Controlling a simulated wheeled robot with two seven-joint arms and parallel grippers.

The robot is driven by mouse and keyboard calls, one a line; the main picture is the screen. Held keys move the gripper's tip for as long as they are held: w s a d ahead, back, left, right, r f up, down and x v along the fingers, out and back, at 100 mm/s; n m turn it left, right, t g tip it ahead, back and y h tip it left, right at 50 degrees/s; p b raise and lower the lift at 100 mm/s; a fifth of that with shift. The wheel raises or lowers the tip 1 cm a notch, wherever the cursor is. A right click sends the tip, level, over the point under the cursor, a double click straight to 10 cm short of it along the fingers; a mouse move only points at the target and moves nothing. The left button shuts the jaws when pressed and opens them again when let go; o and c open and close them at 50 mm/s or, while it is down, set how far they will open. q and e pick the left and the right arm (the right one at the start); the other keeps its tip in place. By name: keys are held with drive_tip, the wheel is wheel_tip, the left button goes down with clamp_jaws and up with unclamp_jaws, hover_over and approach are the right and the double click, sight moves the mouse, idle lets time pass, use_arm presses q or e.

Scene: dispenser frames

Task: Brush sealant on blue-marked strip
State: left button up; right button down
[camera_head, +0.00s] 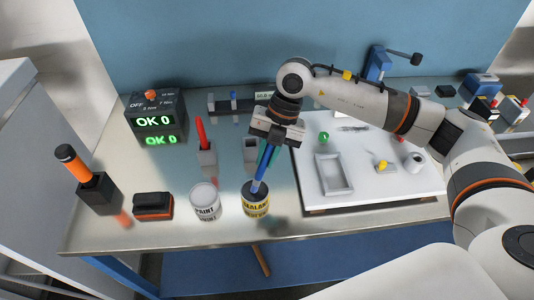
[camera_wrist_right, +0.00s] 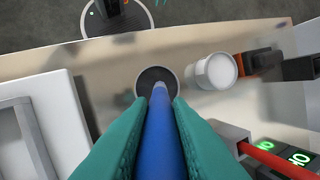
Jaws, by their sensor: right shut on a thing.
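My right gripper (camera_head: 267,150) is shut on a blue-handled brush (camera_head: 261,175), with teal fingers on both sides of the handle. The brush points down, slightly tilted, and its lower end is at the mouth of the sealant pot (camera_head: 256,208), which has a yellow label. In the right wrist view the blue handle (camera_wrist_right: 161,135) runs between the teal fingers to the dark round mouth of the pot (camera_wrist_right: 145,82). The bristles are hidden. I cannot make out a blue-marked strip. My left gripper is not in view.
A white paint pot (camera_head: 205,204) stands left of the sealant. A red-handled tool stands in a grey holder (camera_head: 207,158) behind it. A white board (camera_head: 380,195) at right bears a shallow grey tray (camera_head: 333,187) and small knobs. A display box (camera_head: 155,115) reads OK 0.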

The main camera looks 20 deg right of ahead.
idle(0.4)
drive_tip(key=shift+r+p, duration=2.35)
drive_tip(key=shift+r, duration=1.15)
